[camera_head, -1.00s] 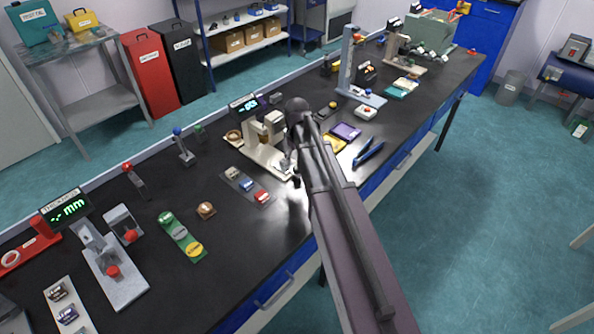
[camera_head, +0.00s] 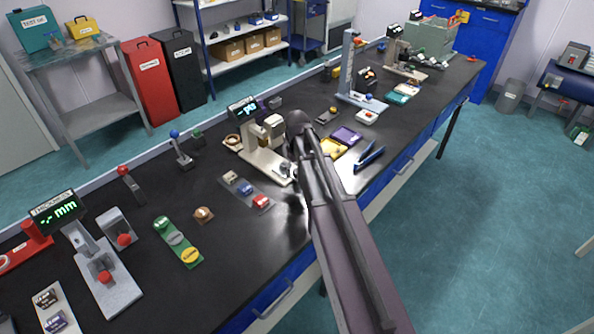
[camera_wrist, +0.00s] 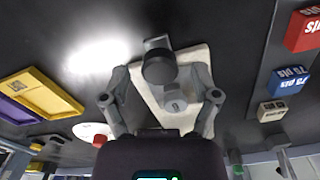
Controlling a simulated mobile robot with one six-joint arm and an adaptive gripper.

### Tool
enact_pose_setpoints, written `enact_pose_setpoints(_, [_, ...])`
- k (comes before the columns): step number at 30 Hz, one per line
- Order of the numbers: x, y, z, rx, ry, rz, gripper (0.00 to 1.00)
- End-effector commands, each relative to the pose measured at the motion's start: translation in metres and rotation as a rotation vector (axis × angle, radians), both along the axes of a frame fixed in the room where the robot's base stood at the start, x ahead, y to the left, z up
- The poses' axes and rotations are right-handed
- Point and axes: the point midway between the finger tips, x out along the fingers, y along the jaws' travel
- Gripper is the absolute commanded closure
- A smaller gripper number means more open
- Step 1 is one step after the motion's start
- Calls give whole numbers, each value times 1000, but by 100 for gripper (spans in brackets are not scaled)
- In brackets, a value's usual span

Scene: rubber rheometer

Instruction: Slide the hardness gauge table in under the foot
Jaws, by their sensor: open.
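The hardness gauge (camera_head: 252,143) is a cream stand with a small green-lit display (camera_head: 243,107), at mid-bench in the head view. Its cream base (camera_wrist: 197,62) shows in the wrist view, with a dark round part (camera_wrist: 159,67) that looks like its table and a small grey block at its far edge. My gripper (camera_head: 287,172) is low at the front end of the gauge. In the wrist view my gripper (camera_wrist: 161,98) is open, one finger on either side of the base. Contact cannot be told. The gauge's foot cannot be made out.
A tray with grey, blue and red blocks (camera_head: 262,202) lies close to the left. A yellow tray (camera_head: 333,150), a purple tray (camera_head: 346,136) and blue tongs (camera_head: 369,157) lie to the right. A thickness gauge (camera_head: 105,275) stands further left. Bare bench lies in front.

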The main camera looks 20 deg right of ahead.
Motion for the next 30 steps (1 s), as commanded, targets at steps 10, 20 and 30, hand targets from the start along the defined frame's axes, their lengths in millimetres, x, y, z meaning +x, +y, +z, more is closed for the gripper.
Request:
enact_pose_setpoints(10, [0, 0, 0, 0, 0, 0, 100])
enact_pose_setpoints(20, [26, 14, 0, 0, 0, 0, 100])
enact_pose_setpoints(30, [61, 38, 0, 0, 0, 0, 100])
